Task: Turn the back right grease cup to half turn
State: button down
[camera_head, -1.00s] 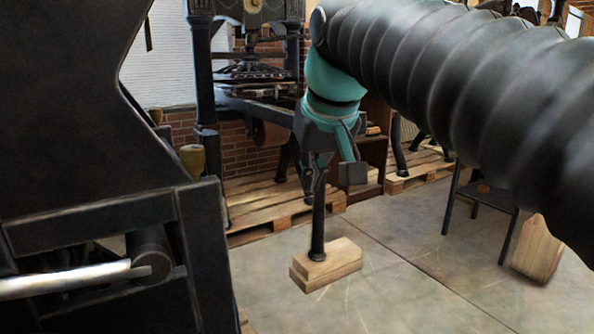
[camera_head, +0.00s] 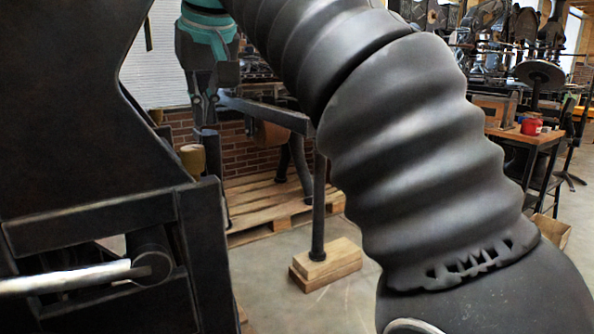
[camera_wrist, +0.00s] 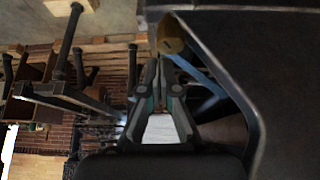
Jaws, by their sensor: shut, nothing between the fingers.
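A brass-coloured grease cup (camera_head: 193,160) stands upright on the dark press frame at the left. No mark showing the cup's turn is readable.
The dark press frame (camera_head: 80,110) fills the left, with a steel bar (camera_head: 65,279) low in front. A post on a wooden block (camera_head: 325,264) stands on the floor. A wooden pallet (camera_head: 258,200) and brick wall lie behind. A bench (camera_head: 522,135) is at the right.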

aim_at(187, 147)
jog(key=shift+f+b, duration=1.95)
jog(key=shift+f, duration=0.85)
jog(key=shift+a, duration=0.1)
jog(key=shift+s+a+r+p, duration=0.1)
jog(key=shift+s+a+p, duration=0.4)
jog(key=shift+p, duration=0.55)
jog(key=shift+s+a+p, duration=0.15)
jog(key=shift+a+p, duration=0.5)
jog(key=shift+p, duration=0.25)
jog(key=shift+s+d, duration=0.1)
jog(key=shift+s, duration=0.2)
jog(key=shift+s+r, duration=0.1)
jog(key=shift+r, duration=2.85)
